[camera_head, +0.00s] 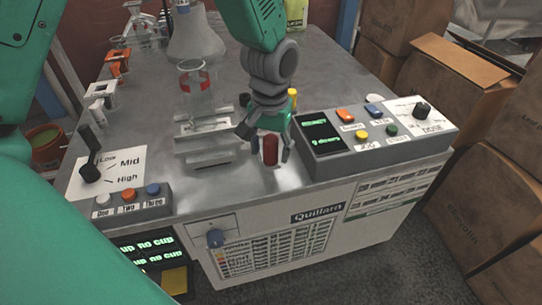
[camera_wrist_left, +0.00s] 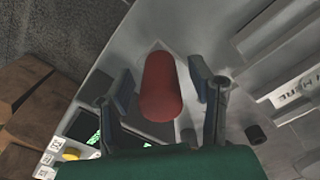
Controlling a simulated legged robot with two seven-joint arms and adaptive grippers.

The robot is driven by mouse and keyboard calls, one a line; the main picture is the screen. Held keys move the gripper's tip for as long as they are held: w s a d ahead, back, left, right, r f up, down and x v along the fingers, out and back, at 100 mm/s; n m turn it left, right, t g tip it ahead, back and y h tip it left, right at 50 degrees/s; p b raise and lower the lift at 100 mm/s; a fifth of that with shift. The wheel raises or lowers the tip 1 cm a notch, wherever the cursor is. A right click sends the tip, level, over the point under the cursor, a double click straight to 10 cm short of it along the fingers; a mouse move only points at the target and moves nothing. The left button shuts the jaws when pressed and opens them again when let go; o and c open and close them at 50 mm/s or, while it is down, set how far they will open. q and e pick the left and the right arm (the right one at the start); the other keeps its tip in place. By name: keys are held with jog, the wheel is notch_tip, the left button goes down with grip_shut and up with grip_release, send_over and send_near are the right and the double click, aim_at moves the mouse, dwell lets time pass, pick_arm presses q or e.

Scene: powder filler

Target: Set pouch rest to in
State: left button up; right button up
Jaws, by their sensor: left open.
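My left gripper (camera_head: 269,143) points down at the filler's top, just left of the display panel. In the left wrist view its two fingers (camera_wrist_left: 161,72) are open, one on each side of a red rounded knob (camera_wrist_left: 160,92), with a visible gap on both sides. The same red knob (camera_head: 270,151) stands upright near the front edge in the head view. I cannot tell for certain which part is the pouch rest; no label names it. A slotted metal block (camera_head: 205,147) sits left of the gripper. My right gripper is not visible.
A display panel (camera_head: 375,133) with coloured buttons and a dose dial is close right of the gripper. A clear tube with a red band (camera_head: 194,88) stands above the slotted block. A black lever (camera_head: 90,150) and three buttons (camera_head: 129,196) are at left. Cardboard boxes (camera_head: 447,75) flank the right.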

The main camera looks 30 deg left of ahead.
pick_arm(q)
jog(key=shift+f, duration=0.35)
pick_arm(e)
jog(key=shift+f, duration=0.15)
